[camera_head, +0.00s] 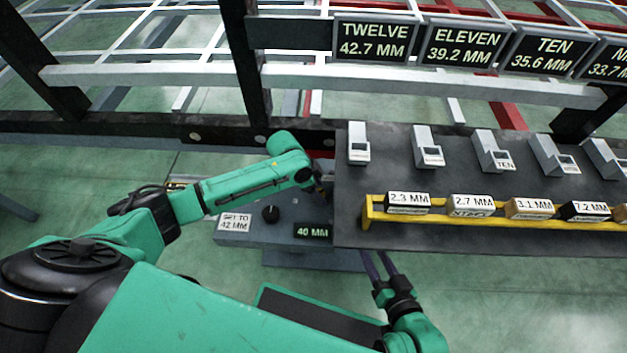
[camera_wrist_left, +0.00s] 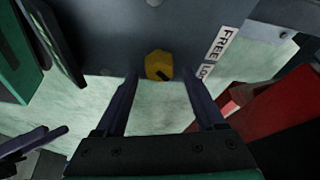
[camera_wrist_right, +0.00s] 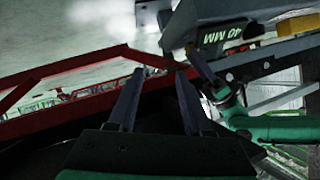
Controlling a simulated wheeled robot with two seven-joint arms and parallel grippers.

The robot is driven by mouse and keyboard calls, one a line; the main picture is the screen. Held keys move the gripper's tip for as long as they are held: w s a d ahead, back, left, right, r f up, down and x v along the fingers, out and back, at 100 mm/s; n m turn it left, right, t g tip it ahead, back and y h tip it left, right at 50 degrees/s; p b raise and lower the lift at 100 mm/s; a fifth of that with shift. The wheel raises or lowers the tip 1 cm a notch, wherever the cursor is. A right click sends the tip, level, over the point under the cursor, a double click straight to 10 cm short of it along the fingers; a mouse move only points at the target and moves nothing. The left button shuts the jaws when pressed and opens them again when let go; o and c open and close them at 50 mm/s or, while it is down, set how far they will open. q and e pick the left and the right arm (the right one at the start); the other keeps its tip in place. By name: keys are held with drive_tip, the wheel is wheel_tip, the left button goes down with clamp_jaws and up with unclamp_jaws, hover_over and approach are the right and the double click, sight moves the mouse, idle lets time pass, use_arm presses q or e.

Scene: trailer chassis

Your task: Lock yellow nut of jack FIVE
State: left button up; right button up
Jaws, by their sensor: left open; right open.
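A yellow nut (camera_wrist_left: 159,65) with a dark pointer sits on a grey surface beside a white label (camera_wrist_left: 219,52) reading FREE and a partly hidden second word. My left gripper (camera_wrist_left: 160,80) is open, one finger on each side of the nut's position; contact cannot be told. In the head view, my left arm ends at the grey jack box (camera_head: 265,232); the nut is hidden there. The box has a dark knob (camera_head: 271,214), a "SET TO 42 MM" label (camera_head: 235,223) and a "40 MM" display (camera_head: 312,231). My right gripper (camera_head: 372,253) is open and empty near the box.
A dark table (camera_head: 480,238) overhangs to the right, with a yellow rack (camera_head: 368,212) of labelled blocks and several grey gauges. Chassis beams and displays (camera_head: 375,40) stand behind. A red part (camera_wrist_left: 285,110) lies right of the nut. My grippers are close together.

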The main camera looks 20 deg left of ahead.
use_arm(q)
drive_tip(key=p+v, duration=0.6)
drive_tip(key=v, duration=0.8)
use_arm(e)
drive_tip(key=s+d+r+n+g+h, duration=0.1)
drive_tip(key=d+r+g+h, duration=0.2)
drive_tip(key=d+r+g, duration=0.2)
drive_tip(key=d+r, duration=0.1)
drive_tip(key=d, duration=0.1)
drive_tip(key=shift+s+d+g, duration=0.2)
drive_tip(key=shift+d+g, duration=0.2)
use_arm(q)
drive_tip(key=shift+s+a, duration=0.1)
use_arm(e)
drive_tip(key=shift+r, duration=0.1)
